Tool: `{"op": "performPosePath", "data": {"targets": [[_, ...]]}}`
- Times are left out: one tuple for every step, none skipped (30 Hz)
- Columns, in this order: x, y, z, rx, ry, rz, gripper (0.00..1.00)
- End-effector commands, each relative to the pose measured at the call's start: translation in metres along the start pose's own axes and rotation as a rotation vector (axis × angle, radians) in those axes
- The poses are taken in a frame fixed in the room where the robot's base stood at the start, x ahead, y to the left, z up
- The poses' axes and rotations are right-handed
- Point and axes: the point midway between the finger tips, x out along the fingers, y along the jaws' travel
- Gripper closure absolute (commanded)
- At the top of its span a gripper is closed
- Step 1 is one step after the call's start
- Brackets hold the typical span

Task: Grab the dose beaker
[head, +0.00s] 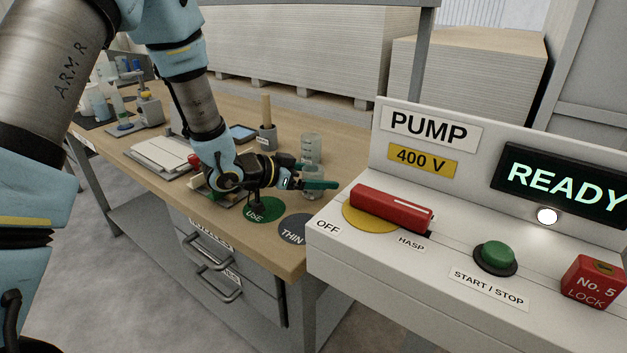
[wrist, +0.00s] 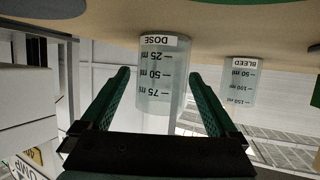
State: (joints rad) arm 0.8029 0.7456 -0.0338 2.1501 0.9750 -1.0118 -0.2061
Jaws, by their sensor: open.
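The dose beaker (wrist: 161,90) is a clear graduated cup labelled DOSE. It appears upside down in the wrist view, between the two green fingers of my gripper (wrist: 160,74), with a visible gap on each side. My gripper is open and not closed on it. In the head view the dose beaker (head: 313,173) stands on the bench, partly hidden by my near finger. I cannot tell exactly how deep it sits between the fingers.
A second clear beaker labelled BLEED (wrist: 240,82) stands close by, on the far side in the head view (head: 311,146). The white pump console (head: 345,245) borders the bench at the right. Green USE (head: 262,211) and dark THIN (head: 293,229) discs lie at the front.

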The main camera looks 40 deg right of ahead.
Motion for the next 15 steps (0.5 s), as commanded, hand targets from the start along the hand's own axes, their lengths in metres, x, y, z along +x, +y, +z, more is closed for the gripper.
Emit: {"op": "performPosePath", "data": {"targets": [[0.007,0.0,-0.002,0.0,-0.001,0.002,0.05],[0.011,0.0,-0.002,0.0,-0.001,0.002,0.05],[0.015,0.0,-0.001,0.0,-0.001,0.001,0.05],[0.017,0.0,-0.001,0.0,-0.001,0.0,0.05],[0.019,-0.001,-0.001,-0.001,-0.001,-0.001,0.05],[0.02,-0.001,0.0,-0.001,-0.001,-0.001,0.05],[0.021,-0.001,0.0,-0.001,-0.001,-0.001,0.05],[0.021,-0.001,0.0,0.0,-0.001,-0.002,0.05],[0.021,-0.001,0.0,0.0,-0.001,-0.002,0.05],[0.021,-0.001,0.0,0.0,-0.001,-0.002,0.05],[0.021,-0.001,0.0,0.0,-0.001,-0.002,0.05],[0.021,-0.001,0.0,0.0,-0.001,-0.002,0.05],[0.021,-0.001,0.0,0.0,-0.001,-0.002,0.06],[0.021,-0.001,0.0,0.0,-0.001,-0.002,0.09],[0.021,-0.001,0.0,0.0,-0.001,-0.002,0.14]]}}
